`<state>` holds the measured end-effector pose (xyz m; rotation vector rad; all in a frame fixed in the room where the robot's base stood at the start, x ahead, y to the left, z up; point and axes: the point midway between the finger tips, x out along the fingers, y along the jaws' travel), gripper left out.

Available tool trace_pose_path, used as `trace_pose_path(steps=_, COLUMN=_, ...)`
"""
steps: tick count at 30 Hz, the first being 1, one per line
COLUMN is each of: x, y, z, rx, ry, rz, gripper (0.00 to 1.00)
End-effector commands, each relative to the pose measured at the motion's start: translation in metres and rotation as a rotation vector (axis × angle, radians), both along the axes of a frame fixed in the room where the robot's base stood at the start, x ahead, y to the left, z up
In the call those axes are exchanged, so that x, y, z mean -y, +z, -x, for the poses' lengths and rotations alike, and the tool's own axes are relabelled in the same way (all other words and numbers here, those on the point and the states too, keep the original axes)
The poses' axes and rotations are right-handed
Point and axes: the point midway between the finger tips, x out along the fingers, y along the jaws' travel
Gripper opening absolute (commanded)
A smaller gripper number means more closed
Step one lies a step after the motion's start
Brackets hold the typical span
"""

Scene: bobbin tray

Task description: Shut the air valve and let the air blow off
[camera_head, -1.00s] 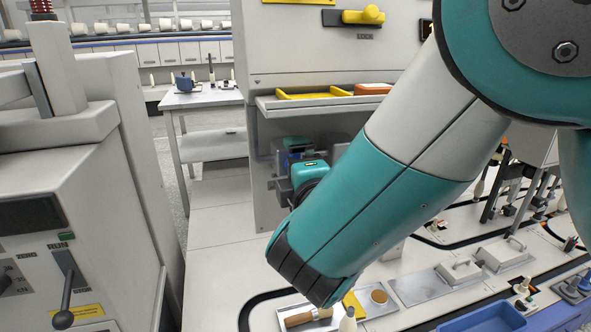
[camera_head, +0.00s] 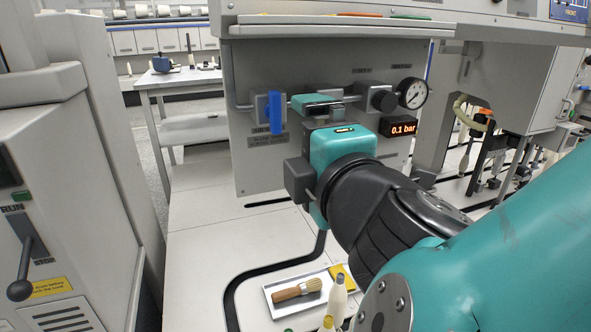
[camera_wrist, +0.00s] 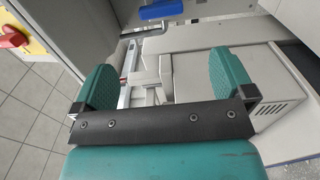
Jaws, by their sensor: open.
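The air valve's blue handle (camera_head: 275,112) points straight down on the grey panel, across the thin air pipe. In the wrist view the handle (camera_wrist: 162,9) lies near the top edge, beyond my fingertips. A red digital display (camera_head: 403,129) reads 0.1 bar. A round pressure gauge (camera_head: 412,93) sits above it, its needle too small to read surely. My gripper (camera_wrist: 164,78) is open and empty, with its teal fingers wide apart.
A machine with a RUN/STOP lever (camera_head: 22,270) stands left. A red knob (camera_wrist: 12,38) shows in the wrist view.

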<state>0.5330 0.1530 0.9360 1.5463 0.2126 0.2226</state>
Motion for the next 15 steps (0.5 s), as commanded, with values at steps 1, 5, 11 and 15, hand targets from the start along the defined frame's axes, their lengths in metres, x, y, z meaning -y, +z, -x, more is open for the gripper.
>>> trace_pose_path(steps=1, x=0.002, y=-0.008, z=0.005, rx=0.000, ry=0.004, rz=-0.008, gripper=1.00)
trace_pose_path(steps=5, x=0.004, y=-0.006, z=0.019, rx=-0.001, ry=0.009, rz=-0.004, gripper=1.00)
trace_pose_path(steps=11, x=0.009, y=-0.003, z=0.032, rx=-0.003, ry=0.006, rz=0.001, gripper=1.00)
trace_pose_path(steps=15, x=0.011, y=-0.002, z=0.035, rx=-0.004, ry=0.004, rz=0.003, gripper=1.00)
